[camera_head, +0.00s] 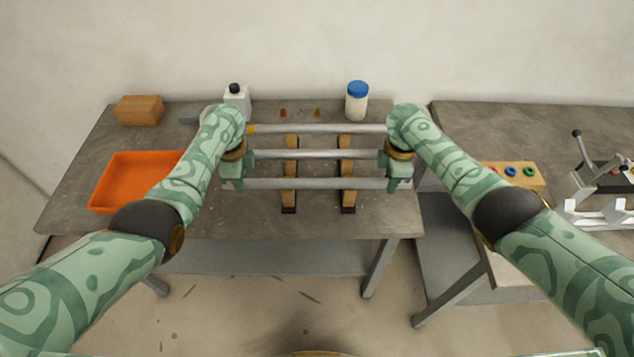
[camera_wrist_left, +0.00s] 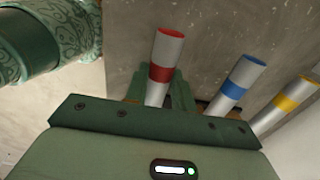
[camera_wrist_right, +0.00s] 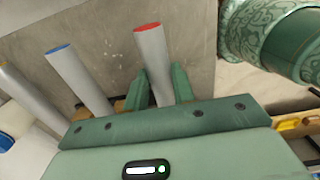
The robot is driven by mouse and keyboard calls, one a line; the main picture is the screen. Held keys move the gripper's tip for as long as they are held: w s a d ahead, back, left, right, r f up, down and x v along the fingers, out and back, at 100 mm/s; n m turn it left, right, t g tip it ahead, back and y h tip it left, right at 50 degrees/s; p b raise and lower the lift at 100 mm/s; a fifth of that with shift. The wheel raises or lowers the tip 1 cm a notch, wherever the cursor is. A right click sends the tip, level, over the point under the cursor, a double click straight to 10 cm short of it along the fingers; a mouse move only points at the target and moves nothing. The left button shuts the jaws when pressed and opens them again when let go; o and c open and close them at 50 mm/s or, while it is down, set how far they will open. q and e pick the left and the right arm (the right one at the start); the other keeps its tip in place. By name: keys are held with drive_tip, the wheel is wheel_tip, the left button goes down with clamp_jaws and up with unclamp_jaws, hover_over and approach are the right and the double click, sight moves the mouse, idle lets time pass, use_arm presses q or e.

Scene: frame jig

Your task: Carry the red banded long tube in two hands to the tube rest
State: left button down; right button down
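The red banded long tube (camera_head: 315,184) is grey and lies level, nearest me of three parallel tubes, across two wooden bars (camera_head: 289,198). Its red band (camera_wrist_left: 161,72) shows in the left wrist view, and its red-rimmed end (camera_wrist_right: 147,27) in the right. My left gripper (camera_head: 234,185) is at its left end and my right gripper (camera_head: 397,184) at its right end. The fingers of both sit close against the tube on either side and look shut on it. I cannot tell whether the tube touches the bars.
A blue banded tube (camera_head: 315,154) and a yellow banded tube (camera_head: 315,129) lie just behind. An orange tray (camera_head: 135,182), a wooden block (camera_head: 139,109), a white bottle (camera_head: 238,98) and a blue-capped jar (camera_head: 356,105) stand on this table. A second table (camera_head: 480,125) is at right, across a gap.

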use_arm(q)
drive_tip(key=shift+r, duration=0.1)
use_arm(e)
drive_tip(key=shift+r, duration=0.1)
